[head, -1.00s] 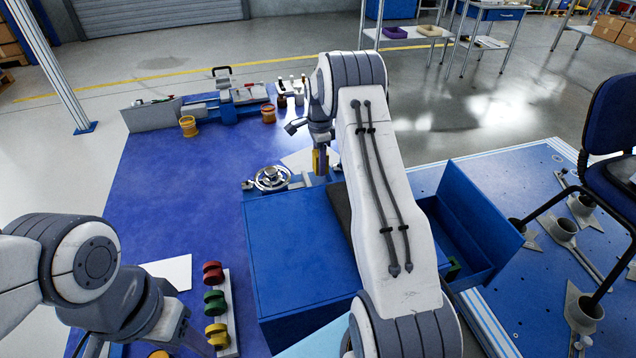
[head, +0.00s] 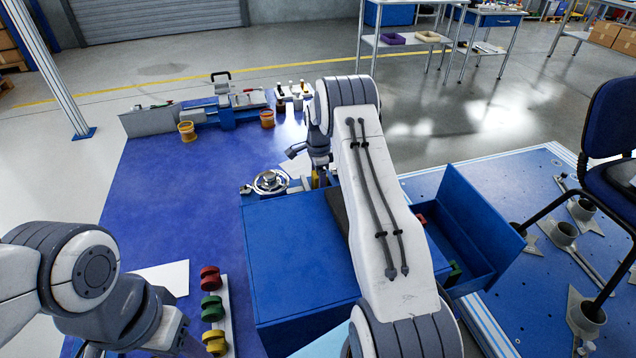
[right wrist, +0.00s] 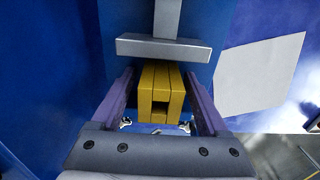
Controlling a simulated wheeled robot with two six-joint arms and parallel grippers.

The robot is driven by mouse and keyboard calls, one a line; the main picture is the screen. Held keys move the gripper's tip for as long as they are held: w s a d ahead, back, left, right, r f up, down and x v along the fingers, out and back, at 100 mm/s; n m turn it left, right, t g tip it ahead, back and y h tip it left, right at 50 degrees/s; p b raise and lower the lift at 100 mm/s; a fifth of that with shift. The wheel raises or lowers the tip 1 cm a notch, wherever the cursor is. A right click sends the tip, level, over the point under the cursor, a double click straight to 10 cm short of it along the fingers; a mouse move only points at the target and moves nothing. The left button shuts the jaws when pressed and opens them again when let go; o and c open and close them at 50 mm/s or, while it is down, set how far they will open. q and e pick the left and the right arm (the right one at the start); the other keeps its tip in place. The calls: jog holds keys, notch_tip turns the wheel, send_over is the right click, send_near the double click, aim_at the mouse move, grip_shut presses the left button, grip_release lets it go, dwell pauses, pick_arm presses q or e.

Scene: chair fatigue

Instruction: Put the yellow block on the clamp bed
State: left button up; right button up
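The yellow block (right wrist: 160,88) shows in the right wrist view between the two purple fingers of my right gripper (right wrist: 161,85), which looks shut on it. In the head view a sliver of the block (head: 316,180) shows beside my right arm. The block is low by the clamp, close to its grey jaw (right wrist: 163,48). The clamp's handwheel (head: 271,181) shows in the head view. The bed under the block is mostly hidden, so I cannot tell whether they touch. My left arm is at the lower left; its fingers are not visible.
A blue box (head: 300,250) stands in front of the clamp, with an open blue bin (head: 465,235) to its right. A white sheet (right wrist: 262,72) lies beside the clamp. Red, green and yellow knob-shaped parts (head: 212,308) stand on a strip at the lower left.

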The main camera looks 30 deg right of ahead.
notch_tip(320, 180, up, 12)
jog(key=p, duration=0.2)
jog(key=s+a+r+n, duration=0.3)
jog(key=a+n, duration=0.1)
jog(key=a, duration=0.4)
jog(key=s+a+r+n, duration=0.4)
jog(key=a, duration=0.5)
jog(key=s+a+r+n, duration=0.3)
jog(key=a+n, duration=0.1)
jog(key=a, duration=0.4)
jog(key=s+a+r+n, duration=0.1)
jog(key=s+a+n, duration=0.3)
jog(key=s, duration=0.3)
jog(key=s+a+r+n, duration=0.1)
jog(key=s+a+n, duration=0.3)
jog(key=s, duration=0.3)
jog(key=s+f+n+y, duration=0.1)
jog(key=s+f+n, duration=0.1)
jog(key=s+n, duration=0.6)
jog(key=s, duration=0.5)
jog(key=shift+s+a+f, duration=0.15)
jog(key=shift+a, duration=0.15)
jog(key=shift+a, duration=0.1)
